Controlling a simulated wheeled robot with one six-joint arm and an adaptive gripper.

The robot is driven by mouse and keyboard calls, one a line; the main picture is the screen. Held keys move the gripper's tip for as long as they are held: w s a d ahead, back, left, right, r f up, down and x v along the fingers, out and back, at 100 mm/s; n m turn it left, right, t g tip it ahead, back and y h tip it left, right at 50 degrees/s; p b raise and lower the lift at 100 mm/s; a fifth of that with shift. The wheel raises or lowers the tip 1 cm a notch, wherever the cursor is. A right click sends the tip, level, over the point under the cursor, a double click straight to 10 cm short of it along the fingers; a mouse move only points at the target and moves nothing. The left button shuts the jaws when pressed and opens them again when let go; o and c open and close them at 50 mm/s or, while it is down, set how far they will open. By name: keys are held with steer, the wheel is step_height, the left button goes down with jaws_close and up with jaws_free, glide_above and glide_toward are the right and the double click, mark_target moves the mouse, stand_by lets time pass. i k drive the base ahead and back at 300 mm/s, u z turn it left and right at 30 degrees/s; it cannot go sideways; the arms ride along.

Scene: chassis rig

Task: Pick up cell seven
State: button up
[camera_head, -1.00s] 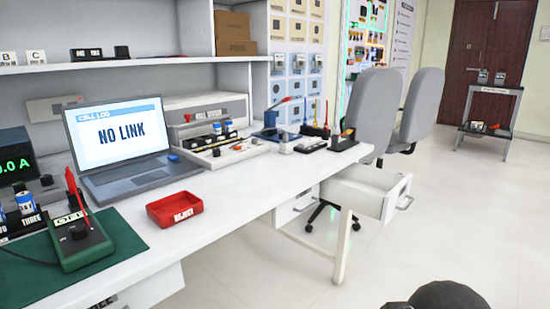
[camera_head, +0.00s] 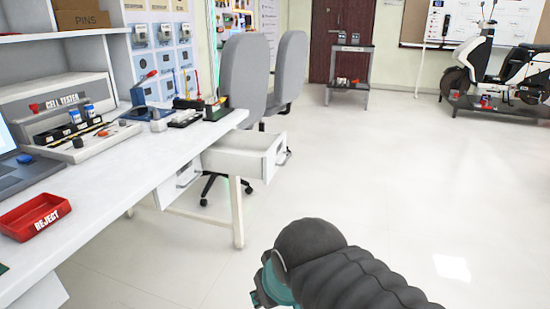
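Two small blue-and-white cells, a left one (camera_head: 75,117) and a right one (camera_head: 89,110), stand in the black holder of the cell tester (camera_head: 50,93) on the white bench. Their numbers are too small to read, so I cannot tell whether either is cell seven. My arm, dark and ribbed with a teal part, shows at the bottom centre over the floor, well apart from the bench. My gripper's fingers do not show.
A red REJECT tray (camera_head: 35,216) lies near the bench's front edge, beside the laptop (camera_head: 22,168). An open drawer (camera_head: 245,155) juts out below the bench. Grey chairs (camera_head: 244,75) stand behind it. The floor (camera_head: 390,170) right of the bench is clear.

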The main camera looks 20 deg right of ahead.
mark_target(89, 111)
steer(key=z, duration=0.3)
steer(key=i, duration=1.3)
steer(key=u, duration=0.75)
